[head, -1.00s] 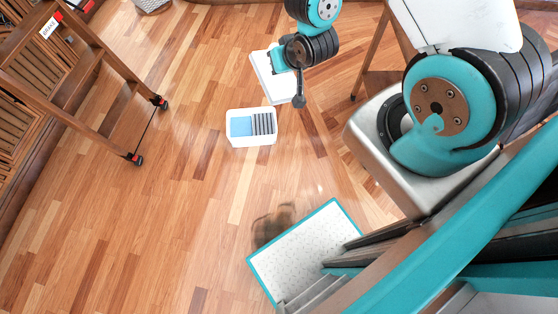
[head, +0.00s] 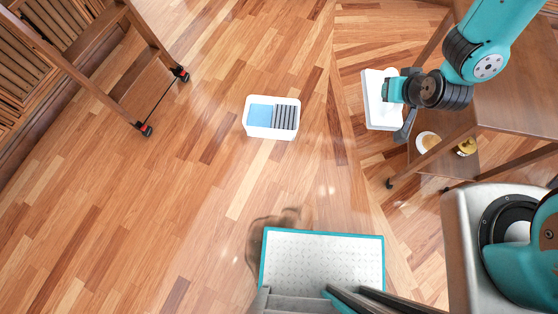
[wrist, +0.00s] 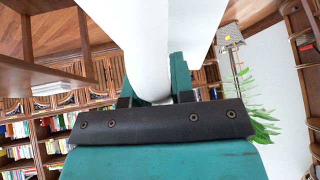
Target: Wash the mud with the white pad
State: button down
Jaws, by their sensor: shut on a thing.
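The white pad (head: 376,112) is a flat white slab, held up at the upper right of the head view. My gripper (head: 394,91) is shut on it. In the wrist view the gripper's teal fingers (wrist: 154,88) close around a white part of the pad (wrist: 150,40), which fills the upper middle. The mud (head: 268,226) is a dark brown smear on the wooden floor at the lower middle of the head view. Part of it is hidden behind the front of my base. The pad is well apart from the mud, up and to its right.
A white tub (head: 257,132) with a blue side and a grey ribbed side stands on the floor at centre. A wooden table (head: 515,105) with a bowl beneath is at right. Floor at left is clear.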

jog(key=s+a+f+n+g+y+b, duration=0.1)
jog(key=a+f+n+b, duration=0.2)
jog(key=a+f+b, duration=0.55)
jog(key=s+a+f+n+g+y+b, duration=0.1)
jog(key=a+f+n+b, duration=0.25)
jog(key=f+b, duration=1)
jog(key=s+a+f+n+g+y+b, duration=0.1)
jog(key=a+f+n+b, duration=0.45)
jog(key=f, duration=0.95)
jog(key=s+a+f+n+g+b, duration=0.1)
jog(key=s+a+f+n+b, duration=0.1)
jog(key=f+b, duration=0.9)
jog(key=s+a+f+n+g+b, duration=0.1)
jog(key=s+a+f+n+b, duration=0.2)
jog(key=f+b, duration=0.8)
jog(key=s+a+f+n+g+y+b, duration=0.1)
jog(key=s+a+f+n+b, duration=0.2)
jog(key=s+a+f+b, duration=0.3)
jog(key=a+f+b, duration=0.3)
jog(key=f+b, duration=0.2)
jog(key=f, duration=0.1)
jog(key=shift+s+a+f+g, duration=0.2)
jog(key=shift+g, duration=0.2)
